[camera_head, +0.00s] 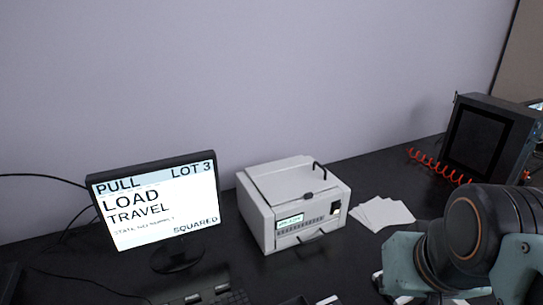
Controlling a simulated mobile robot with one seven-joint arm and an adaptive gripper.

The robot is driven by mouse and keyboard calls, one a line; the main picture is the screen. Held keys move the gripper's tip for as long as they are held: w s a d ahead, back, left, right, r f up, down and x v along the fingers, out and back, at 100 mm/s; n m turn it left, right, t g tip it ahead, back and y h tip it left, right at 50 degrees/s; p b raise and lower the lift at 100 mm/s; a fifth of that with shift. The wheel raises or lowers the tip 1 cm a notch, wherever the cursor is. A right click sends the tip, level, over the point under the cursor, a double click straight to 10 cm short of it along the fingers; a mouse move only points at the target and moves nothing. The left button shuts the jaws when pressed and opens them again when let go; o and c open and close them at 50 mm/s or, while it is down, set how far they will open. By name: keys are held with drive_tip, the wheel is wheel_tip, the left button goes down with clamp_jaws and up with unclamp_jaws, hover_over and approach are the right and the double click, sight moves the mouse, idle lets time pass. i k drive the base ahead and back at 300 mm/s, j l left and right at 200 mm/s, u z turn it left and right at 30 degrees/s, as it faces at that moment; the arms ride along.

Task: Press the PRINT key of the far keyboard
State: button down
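A dark keyboard (238,298) shows only partly at the bottom edge of the head view, in front of the monitor. Two pale grey pieces lie along its back edge; I cannot tell what they are. No PRINT lettering is legible on the part that shows, and the rest is cut off by the frame. I cannot tell whether this is the far keyboard. My arm's dark and teal links fill the lower right corner. My gripper is not in the picture.
A monitor (160,205) reading "PULL LOT 3, LOAD TRAVEL" stands at the left. A white boxy machine (262,215) sits at centre, with white sheets (383,212) beside it. A dark panel unit (485,140) and red coiled cord (425,158) are at the right back.

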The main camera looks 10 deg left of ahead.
sight(225, 286)
drive_tip(key=k+u, duration=0.15)
drive_tip(key=u, duration=1.45)
drive_tip(key=z, duration=0.45)
drive_tip(key=i+l+u, duration=0.1)
drive_tip(key=l+u, duration=0.35)
drive_tip(key=l, duration=0.3)
